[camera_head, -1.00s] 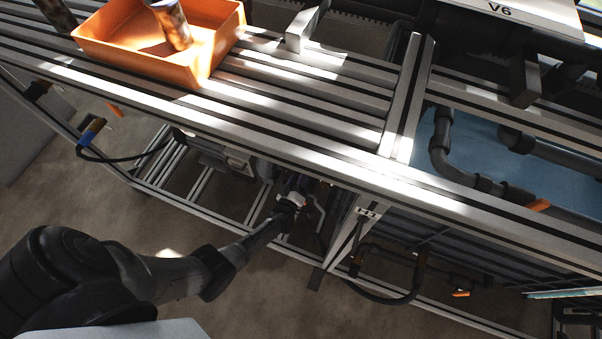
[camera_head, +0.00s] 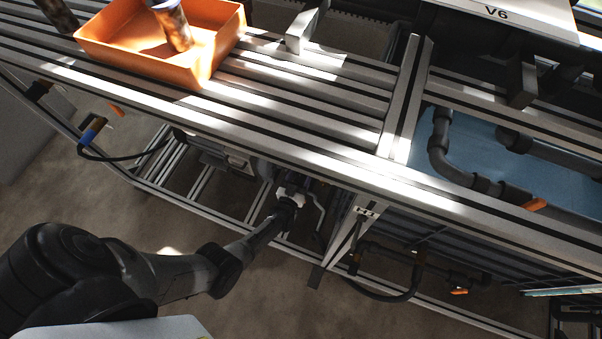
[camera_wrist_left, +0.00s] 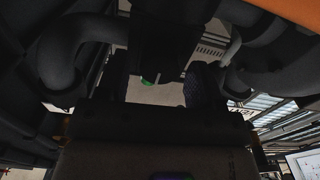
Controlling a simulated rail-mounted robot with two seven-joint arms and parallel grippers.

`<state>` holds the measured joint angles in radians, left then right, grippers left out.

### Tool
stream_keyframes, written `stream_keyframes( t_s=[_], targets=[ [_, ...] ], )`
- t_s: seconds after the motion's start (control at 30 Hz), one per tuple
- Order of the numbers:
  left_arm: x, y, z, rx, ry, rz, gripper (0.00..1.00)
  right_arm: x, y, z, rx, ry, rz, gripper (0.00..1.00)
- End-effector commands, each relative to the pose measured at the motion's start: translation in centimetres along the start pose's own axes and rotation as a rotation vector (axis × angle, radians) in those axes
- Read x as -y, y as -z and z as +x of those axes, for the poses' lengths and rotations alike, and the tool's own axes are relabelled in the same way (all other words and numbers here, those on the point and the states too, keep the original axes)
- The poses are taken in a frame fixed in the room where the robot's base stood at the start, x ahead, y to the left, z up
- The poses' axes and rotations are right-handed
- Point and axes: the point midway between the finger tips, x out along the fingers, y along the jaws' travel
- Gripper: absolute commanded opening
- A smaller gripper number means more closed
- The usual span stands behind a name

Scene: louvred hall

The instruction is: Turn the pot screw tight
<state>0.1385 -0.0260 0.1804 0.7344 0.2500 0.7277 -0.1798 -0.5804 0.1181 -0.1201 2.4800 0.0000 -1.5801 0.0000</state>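My left gripper (camera_head: 289,196) is below the front edge of the slatted workbench, at the end of the arm coming in from the left. It is beside or against a small pale part (camera_head: 291,191) under the bench. I cannot tell whether this is the pot screw. The wrist view is dark; a dark block (camera_wrist_left: 160,40) stands in front of the gripper, with a small green spot near its lower edge. The fingers blend into the shadow, so their opening and any contact cannot be made out. The right gripper is not in view.
On the bench (camera_head: 310,108) stands an orange bin (camera_head: 135,62) with a rusty cylinder (camera_head: 173,25) in it. Dark pipes (camera_head: 440,150) lie at the right over a blue panel. Frame rails and a black hose (camera_head: 110,158) surround the space under the bench.

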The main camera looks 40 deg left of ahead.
Motion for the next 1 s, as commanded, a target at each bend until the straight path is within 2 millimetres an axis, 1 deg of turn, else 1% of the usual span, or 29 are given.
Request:
stream_keyframes(
  t_s=[0.03, 0.1, 0.37, 0.8, 1.0],
  targets=[
    [0.0, 0.0, 0.0, 0.000, 0.000, 0.000, 0.66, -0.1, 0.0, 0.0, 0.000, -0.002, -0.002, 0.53],
    [0.0, 0.0, 0.0, -0.001, 0.000, 0.000, 0.70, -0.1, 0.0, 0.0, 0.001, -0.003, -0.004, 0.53],
    [0.0, 0.1, -0.3, 0.000, 0.000, -0.001, 0.70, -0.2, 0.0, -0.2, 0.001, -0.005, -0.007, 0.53],
    [0.0, 0.2, -5.2, 0.002, 0.000, -0.001, 0.70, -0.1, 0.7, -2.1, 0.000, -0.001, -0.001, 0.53],
    [0.0, 0.1, -6.6, 0.000, 0.000, -0.001, 0.70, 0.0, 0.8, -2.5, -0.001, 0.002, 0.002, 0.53]
  ],
)
